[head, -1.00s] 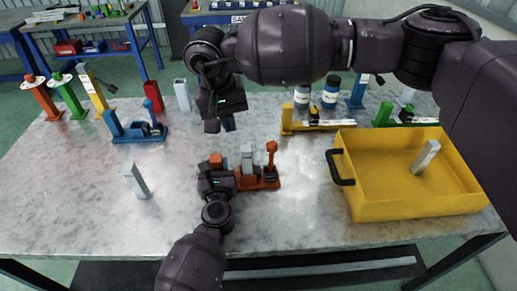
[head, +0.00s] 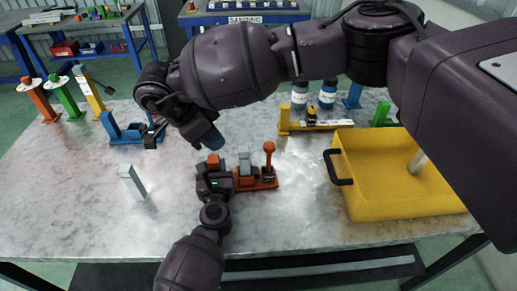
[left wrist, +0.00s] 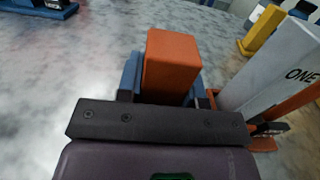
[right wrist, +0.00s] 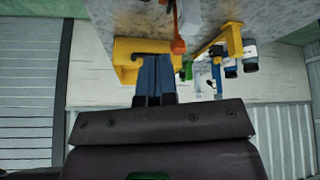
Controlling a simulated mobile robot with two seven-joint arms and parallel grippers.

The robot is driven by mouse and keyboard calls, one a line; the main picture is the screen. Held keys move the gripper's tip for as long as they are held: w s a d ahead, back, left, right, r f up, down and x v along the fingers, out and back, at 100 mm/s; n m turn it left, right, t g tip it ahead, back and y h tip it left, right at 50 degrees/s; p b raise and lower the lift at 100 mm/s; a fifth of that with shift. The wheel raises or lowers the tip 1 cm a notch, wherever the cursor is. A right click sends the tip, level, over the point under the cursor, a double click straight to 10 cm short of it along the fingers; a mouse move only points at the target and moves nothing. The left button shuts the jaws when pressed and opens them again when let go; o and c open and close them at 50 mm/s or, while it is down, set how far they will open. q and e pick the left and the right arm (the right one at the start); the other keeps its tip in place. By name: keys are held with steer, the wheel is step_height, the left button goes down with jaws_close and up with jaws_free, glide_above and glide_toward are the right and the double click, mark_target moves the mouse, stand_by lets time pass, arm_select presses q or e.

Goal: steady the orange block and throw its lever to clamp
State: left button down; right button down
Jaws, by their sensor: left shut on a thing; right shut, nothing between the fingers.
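The orange block (head: 257,184) is a low orange fixture at the middle of the table. Its lever (head: 269,158) stands upright at the right end with a round knob; the knob also shows in the right wrist view (right wrist: 178,46). A grey piece marked ONE (left wrist: 270,70) stands in the fixture. My left gripper (head: 213,166) is shut on the fixture's orange upright end (left wrist: 172,62), a blue finger on each side. My right gripper (head: 208,137) is shut and empty, above and left of the fixture, apart from the lever.
A yellow tray (head: 390,205) with a black handle and a grey piece inside stands at the right. A grey upright piece (head: 130,182) stands at the left. Blue (head: 125,132) and yellow (head: 315,125) fixtures stand farther back. The table's front is clear.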

steer(key=m, duration=0.3)
steer(key=d+m+h, duration=0.1)
steer(key=m, duration=0.7)
steer(key=shift+w+d+r, duration=0.1)
steer(key=shift+d, duration=0.25)
glide_toward(269, 159)
step_height(269, 159, down, 3)
steer(key=s+d, duration=0.2)
steer(key=shift+w+d+r, duration=0.1)
steer(key=shift+w+d, duration=0.1)
steer(key=shift+w, duration=0.45)
